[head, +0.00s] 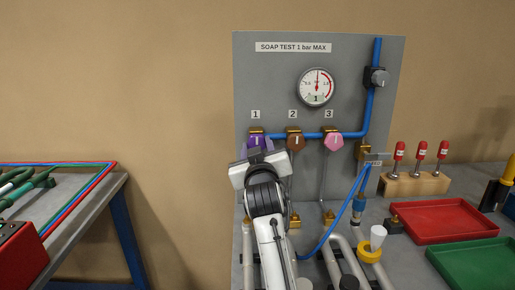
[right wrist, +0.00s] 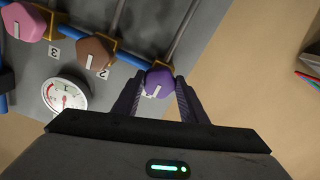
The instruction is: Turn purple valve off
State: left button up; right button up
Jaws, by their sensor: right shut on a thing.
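The purple valve (head: 257,141) is the leftmost of three knobs on the grey panel (head: 265,80), under the label 1. In the right wrist view the purple valve (right wrist: 159,83) is a faceted knob with a white line on its face. My right gripper (head: 257,155) is at this knob and covers its lower part in the head view. In the right wrist view the two dark fingers of my right gripper (right wrist: 158,92) are shut on the purple valve, one on each side. My left gripper is not in view.
A brown knob (head: 295,141) and a pink knob (head: 333,142) sit close to the right on the blue pipe. A pressure gauge (head: 317,87) is above. Red (head: 443,221) and green (head: 470,262) trays lie at the right. Bare wall is left of the panel.

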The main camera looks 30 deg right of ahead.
dwell(0.4)
jog(key=o, duration=1.1)
jog(key=shift+c, duration=0.2)
